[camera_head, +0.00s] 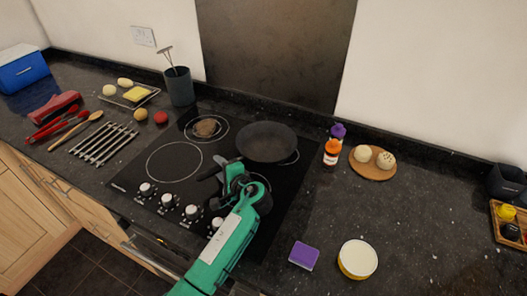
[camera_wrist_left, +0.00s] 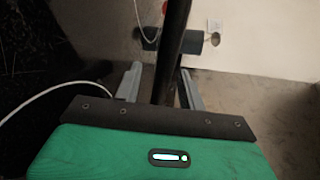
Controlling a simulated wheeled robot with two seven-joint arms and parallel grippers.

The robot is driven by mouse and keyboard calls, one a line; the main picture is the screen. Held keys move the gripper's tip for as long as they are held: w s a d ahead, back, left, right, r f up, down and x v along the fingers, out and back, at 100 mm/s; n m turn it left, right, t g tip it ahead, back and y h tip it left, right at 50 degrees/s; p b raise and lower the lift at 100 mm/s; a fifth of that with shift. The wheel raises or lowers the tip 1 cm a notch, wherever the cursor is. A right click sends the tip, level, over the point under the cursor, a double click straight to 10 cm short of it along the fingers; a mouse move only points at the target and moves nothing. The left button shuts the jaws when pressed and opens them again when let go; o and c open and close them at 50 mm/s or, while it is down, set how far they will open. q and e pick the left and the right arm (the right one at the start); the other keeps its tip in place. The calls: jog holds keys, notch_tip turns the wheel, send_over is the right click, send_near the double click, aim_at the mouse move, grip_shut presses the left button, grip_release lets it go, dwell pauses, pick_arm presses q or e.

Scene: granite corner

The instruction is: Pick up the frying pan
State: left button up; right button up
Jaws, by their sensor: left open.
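The dark frying pan (camera_head: 266,140) sits on the rear right of the black cooktop (camera_head: 150,190). Its handle points to the front left, and part of it is hidden behind my gripper. My left gripper (camera_head: 232,172) is over the handle, on the near side of the pan. In the left wrist view the jaws (camera_wrist_left: 160,88) are open. A dark bar, which looks like the pan handle (camera_wrist_left: 172,50), runs between the two fingers with gaps on both sides. My right gripper is in neither view.
Brown food (camera_head: 207,127) lies on the rear left burner. A utensil pot (camera_head: 179,87) stands behind the cooktop. Bottles (camera_head: 332,152) and a round board (camera_head: 373,171) are close to the pan's right. A purple sponge (camera_head: 304,254) and round tub (camera_head: 357,259) lie on the right counter.

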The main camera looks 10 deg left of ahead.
pick_arm(q)
jog(key=shift+r, duration=0.1)
jog(key=shift+c, duration=0.8)
grip_shut()
jog(key=shift+r, duration=0.15)
